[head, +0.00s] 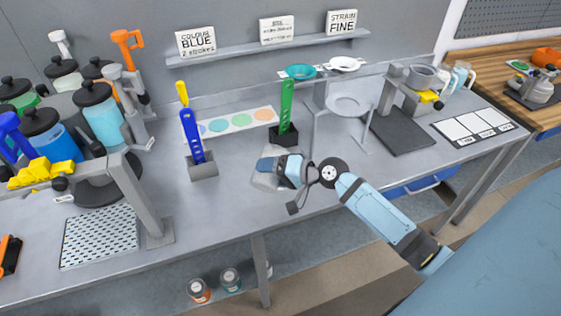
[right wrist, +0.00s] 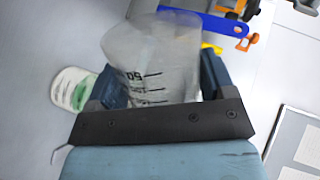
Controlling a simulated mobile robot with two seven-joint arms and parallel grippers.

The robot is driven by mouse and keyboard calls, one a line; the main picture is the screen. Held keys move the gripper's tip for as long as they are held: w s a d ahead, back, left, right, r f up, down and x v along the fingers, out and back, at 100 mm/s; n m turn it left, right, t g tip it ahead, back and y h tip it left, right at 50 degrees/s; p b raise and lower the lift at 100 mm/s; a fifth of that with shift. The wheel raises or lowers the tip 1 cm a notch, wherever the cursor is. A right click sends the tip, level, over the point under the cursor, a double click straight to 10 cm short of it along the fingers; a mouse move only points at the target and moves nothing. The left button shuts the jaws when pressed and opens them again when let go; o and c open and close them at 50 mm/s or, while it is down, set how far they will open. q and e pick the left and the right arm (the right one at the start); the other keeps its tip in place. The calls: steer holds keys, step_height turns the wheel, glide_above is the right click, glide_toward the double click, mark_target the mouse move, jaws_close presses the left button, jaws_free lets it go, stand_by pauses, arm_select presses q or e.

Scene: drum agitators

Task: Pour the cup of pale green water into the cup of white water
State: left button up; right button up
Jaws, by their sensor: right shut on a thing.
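My right gripper (head: 277,171) is over the middle of the grey bench, shut on a clear, whitish cup (head: 265,182). In the right wrist view the cup (right wrist: 150,50) sits between the dark blue fingers of the gripper (right wrist: 163,82), with black graduation marks on its wall. The colour of any water in it cannot be told. A small pale round thing with a green patch (right wrist: 74,88) shows left of the gripper in the right wrist view; I cannot tell whether it is a second cup. No other cup is clear in the head view. My left gripper is not in view.
A blue upright lever in a grey block (head: 203,168) and a green one in a dark block (head: 285,138) stand close by. A colour chart (head: 232,123) lies behind. Paint dispensers (head: 103,122) crowd the left.

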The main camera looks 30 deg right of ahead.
steer(key=shift+r+n, duration=0.15)
steer(key=shift+n, duration=0.45)
steer(key=shift+f+n+t+h+b, duration=0.3)
steer(key=shift+f+n+h+b, duration=0.25)
steer(key=shift+f+b, duration=0.35)
steer(key=shift+r+n+p, duration=0.6)
steer(key=shift+n, duration=0.05)
steer(key=shift+a+r+n+t+h+p, duration=0.1)
steer(key=shift+r+n+t+h+p, duration=0.15)
steer(key=shift+n+t+h+p, duration=0.2)
steer(key=f+n+b, duration=0.1)
steer(key=f, duration=0.1)
steer(key=a+f+n+b, duration=0.1)
steer(key=f, duration=0.1)
steer(key=s+f+n+t+b, duration=0.1)
steer(key=f+b, duration=0.1)
steer(key=f, duration=0.1)
steer(key=shift+s+a+h, duration=0.1)
steer(key=shift+a+h, duration=0.15)
steer(key=shift+h, duration=0.05)
steer(key=shift+s+a+f+n, duration=0.15)
steer(key=shift+a+f+n, duration=0.1)
steer(key=shift+n, duration=0.2)
steer(key=shift+s+a+f+n+t+h, duration=0.15)
steer(key=shift+a+f+n+t, duration=0.15)
steer(key=shift+n, duration=0.3)
steer(key=shift+s+a+f+n+t+h, duration=0.15)
steer(key=shift+f+n+t, duration=0.2)
steer(key=shift+n, duration=0.25)
steer(key=shift+r, duration=0.1)
